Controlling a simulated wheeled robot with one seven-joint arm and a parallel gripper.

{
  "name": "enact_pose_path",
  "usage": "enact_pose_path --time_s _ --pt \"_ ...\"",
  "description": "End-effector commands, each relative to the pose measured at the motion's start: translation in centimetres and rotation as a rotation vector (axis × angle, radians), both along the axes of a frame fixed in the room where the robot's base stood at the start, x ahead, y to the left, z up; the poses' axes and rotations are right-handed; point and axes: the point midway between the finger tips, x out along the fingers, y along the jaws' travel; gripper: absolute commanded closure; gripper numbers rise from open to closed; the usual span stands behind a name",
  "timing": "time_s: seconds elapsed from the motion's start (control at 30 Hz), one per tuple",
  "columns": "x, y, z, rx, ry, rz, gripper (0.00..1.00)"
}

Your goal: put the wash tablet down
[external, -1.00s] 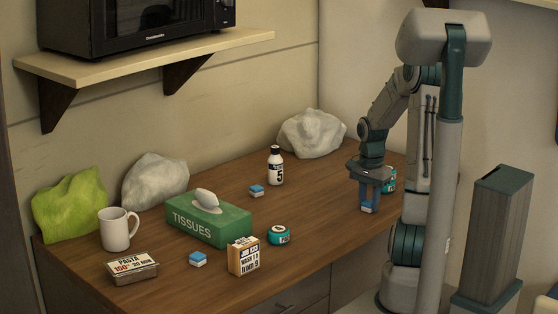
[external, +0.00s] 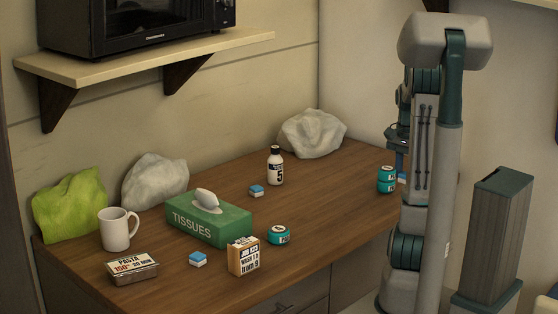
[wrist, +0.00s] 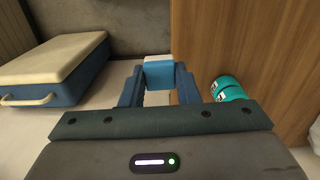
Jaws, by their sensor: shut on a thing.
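My gripper (wrist: 159,88) is shut on a wash tablet (wrist: 159,72), a small white and blue block, in the wrist view. The tablet is held between the blue fingers, over the floor just off the counter's edge. In the external view my gripper (external: 399,160) is at the counter's far right end, largely hidden by my own arm, with a bit of the tablet (external: 401,178) showing. Two similar tablets lie on the counter (external: 335,196): one near the bottle (external: 257,190), one by the tissue box (external: 198,259).
A bottle (external: 275,168), green tissue box (external: 215,225), mug (external: 117,230), pasta tin (external: 132,268) and small carton (external: 243,256) stand leftward. A blue case with a cream lid (wrist: 58,62) is on the floor.

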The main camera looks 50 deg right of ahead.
Motion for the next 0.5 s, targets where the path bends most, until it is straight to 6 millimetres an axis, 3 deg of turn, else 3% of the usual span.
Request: enact_pose_path --time_s 0.3,0.5 --pt "-1.6 -0.8 1.2 0.0 0.0 0.003 0.93" --pt "0.8 -0.3 1.7 0.0 -0.002 0.094 0.93"
